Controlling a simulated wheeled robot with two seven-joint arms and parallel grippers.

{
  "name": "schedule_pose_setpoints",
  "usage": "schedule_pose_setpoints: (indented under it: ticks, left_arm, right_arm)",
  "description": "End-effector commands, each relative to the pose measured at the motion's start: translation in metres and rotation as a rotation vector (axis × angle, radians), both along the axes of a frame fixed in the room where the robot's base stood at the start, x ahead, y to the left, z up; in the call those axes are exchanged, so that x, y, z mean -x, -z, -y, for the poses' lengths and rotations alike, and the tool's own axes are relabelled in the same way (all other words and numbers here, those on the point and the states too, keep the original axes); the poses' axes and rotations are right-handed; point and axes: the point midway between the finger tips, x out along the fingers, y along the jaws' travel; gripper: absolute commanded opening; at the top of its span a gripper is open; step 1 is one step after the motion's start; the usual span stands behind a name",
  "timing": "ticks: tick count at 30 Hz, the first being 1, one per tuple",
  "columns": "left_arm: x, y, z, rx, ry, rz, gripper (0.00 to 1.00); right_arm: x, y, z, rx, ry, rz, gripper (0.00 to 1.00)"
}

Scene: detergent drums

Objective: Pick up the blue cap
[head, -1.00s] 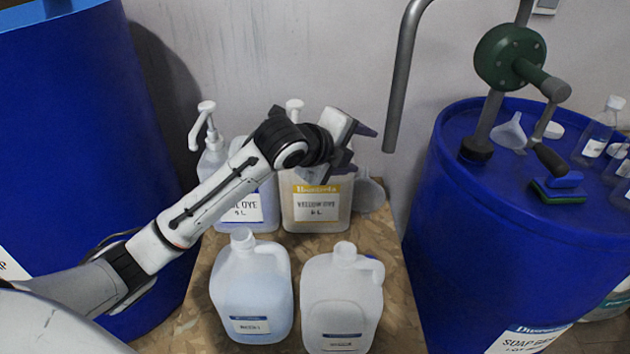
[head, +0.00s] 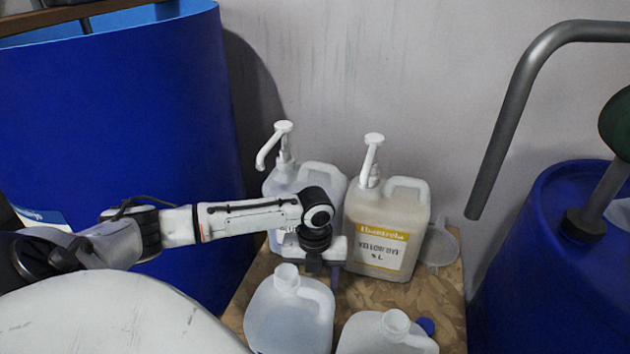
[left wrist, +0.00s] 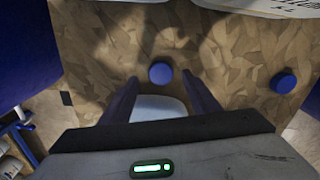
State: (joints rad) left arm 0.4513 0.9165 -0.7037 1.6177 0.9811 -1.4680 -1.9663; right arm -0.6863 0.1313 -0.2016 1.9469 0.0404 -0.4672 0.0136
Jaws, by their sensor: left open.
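One blue cap (left wrist: 160,73) lies on the brown patterned board, between and just beyond my left fingertips in the left wrist view. A second blue cap (left wrist: 283,83) lies farther right there. In the head view, one blue cap (head: 426,326) shows beside the right front jug; the other is hidden. My left gripper (head: 322,272) points down, open and empty, in front of the dye containers and behind the left front jug (head: 290,318). A pale rounded shape shows between its fingers in the wrist view. My right gripper is not in view.
A dye container with a pump (head: 390,220) and another behind my wrist (head: 325,178) stand at the back. An open white jug (head: 385,335) stands front right. Blue drums flank the board (head: 440,290), left (head: 120,110) and right (head: 550,270). A funnel (head: 440,245) rests at back right.

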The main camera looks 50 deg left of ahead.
Motion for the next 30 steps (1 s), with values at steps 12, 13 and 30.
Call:
schedule_pose_setpoints:
  ticks: [12, 13, 30]
  left_arm:
    - [0.0, 0.037, 0.0, 0.0, 0.001, 0.001, 0.56]
    - [0.0, 0.037, 0.0, 0.0, 0.001, 0.001, 0.56]
    - [-0.001, 0.036, -0.001, -0.001, 0.0, 0.001, 0.14]
  right_arm:
    - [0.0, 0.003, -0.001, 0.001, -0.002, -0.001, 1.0]
    - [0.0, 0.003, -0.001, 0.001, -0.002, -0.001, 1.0]
    - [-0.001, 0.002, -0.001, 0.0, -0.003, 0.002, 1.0]
